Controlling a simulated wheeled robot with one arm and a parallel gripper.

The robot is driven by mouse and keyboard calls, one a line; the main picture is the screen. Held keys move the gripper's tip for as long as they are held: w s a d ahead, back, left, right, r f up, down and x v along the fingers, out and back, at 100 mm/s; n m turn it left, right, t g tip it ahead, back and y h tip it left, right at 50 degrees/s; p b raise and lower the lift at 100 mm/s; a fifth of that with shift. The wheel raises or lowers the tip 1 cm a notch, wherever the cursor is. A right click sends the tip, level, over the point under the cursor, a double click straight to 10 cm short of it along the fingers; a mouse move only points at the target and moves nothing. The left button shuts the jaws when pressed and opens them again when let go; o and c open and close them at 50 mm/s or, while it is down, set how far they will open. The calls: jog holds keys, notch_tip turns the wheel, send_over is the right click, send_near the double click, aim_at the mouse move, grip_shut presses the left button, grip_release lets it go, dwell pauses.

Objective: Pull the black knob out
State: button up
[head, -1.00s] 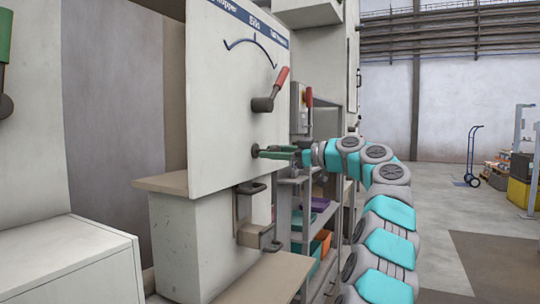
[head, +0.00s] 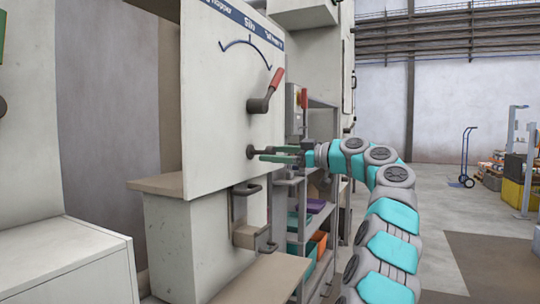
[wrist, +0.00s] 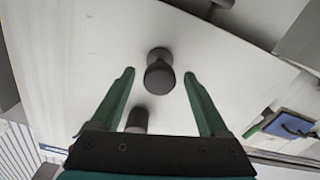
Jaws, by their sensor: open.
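The black knob (wrist: 159,76) stands out from the pale front panel in the wrist view, on a short stem with a round base. In the head view the knob (head: 252,153) is a small dark shape below the red-handled lever. My gripper (wrist: 159,73) is open, with one green finger on each side of the knob. Gaps show between the knob and both fingers, and I see no contact. In the head view my gripper (head: 262,154) points left at the panel, its tips close to the knob.
The red-handled lever (head: 265,95) sits just above the knob, under a curved scale. A dark bracket handle (head: 246,190) and a ledge (head: 262,280) are below. Shelves with coloured bins (head: 318,243) stand behind my arm. Open floor lies to the right.

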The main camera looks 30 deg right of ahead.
jog(key=v, duration=0.6)
dwell(0.4)
